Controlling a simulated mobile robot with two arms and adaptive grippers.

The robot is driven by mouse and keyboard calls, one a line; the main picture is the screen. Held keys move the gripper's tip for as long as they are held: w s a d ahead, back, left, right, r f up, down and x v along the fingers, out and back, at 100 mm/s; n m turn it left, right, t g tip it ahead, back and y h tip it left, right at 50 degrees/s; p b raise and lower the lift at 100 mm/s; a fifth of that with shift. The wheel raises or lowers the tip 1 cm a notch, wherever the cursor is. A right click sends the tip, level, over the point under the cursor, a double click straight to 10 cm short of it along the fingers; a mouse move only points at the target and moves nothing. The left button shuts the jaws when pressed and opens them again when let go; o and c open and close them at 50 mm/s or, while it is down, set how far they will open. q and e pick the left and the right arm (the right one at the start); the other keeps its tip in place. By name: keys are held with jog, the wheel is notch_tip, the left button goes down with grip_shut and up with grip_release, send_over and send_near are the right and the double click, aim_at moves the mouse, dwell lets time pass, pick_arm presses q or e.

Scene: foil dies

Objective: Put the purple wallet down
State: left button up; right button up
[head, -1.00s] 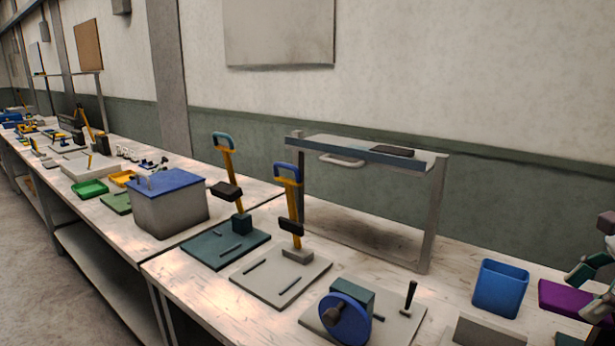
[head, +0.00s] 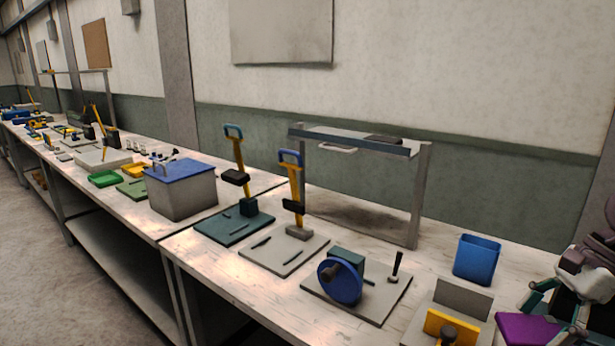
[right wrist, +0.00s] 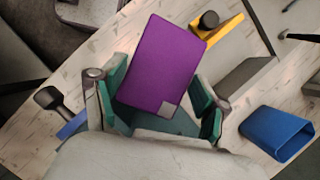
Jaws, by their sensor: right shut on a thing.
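The purple wallet (head: 525,328) shows at the lower right of the head view, flat and rectangular. In the right wrist view the wallet (right wrist: 162,55) has a small grey patch at one corner. My right gripper (head: 556,306) is shut on it, with green fingers on either side of the wallet in the right wrist view (right wrist: 160,85). The wallet is over the wooden worktable (head: 235,283); I cannot tell whether it touches the top. My left gripper is not in view.
A blue bin (head: 477,260) stands behind the wallet. A fixture with a yellow block and dark knob (head: 452,327) is left of it. A blue-wheeled fixture (head: 342,282), two lever presses and a grey shelf frame (head: 418,200) stand further left. Bare table lies around the blue bin.

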jog(key=s+a+f+n+g, duration=0.1)
jog(key=a+f+n, duration=0.1)
jog(key=a+n, duration=0.1)
jog(key=s+a+f+n+g, duration=0.1)
jog(key=a+f+n, duration=0.1)
jog(key=a+n, duration=0.1)
jog(key=s+a+f+n+g+h+p, duration=0.1)
jog(key=a+f+n, duration=0.1)
jog(key=a, duration=0.2)
jog(key=shift+s+f+n, duration=0.15)
jog(key=shift+s+n, duration=0.15)
jog(key=shift+n, duration=0.1)
jog(key=s+a+f+n+g+h, duration=0.1)
jog(key=s+a+f+n+h, duration=0.1)
jog(key=a+n, duration=0.2)
jog(key=s+a+f+n+g+h+p, duration=0.1)
jog(key=s+a+f+n, duration=0.1)
jog(key=s+a+n, duration=0.1)
jog(key=a+n, duration=0.1)
jog(key=n, duration=0.1)
jog(key=shift+s+a+f+n+h, duration=0.2)
jog(key=shift+s+f+n+h, duration=0.1)
jog(key=shift+s+f+h, duration=0.1)
jog(key=shift+f, duration=0.1)
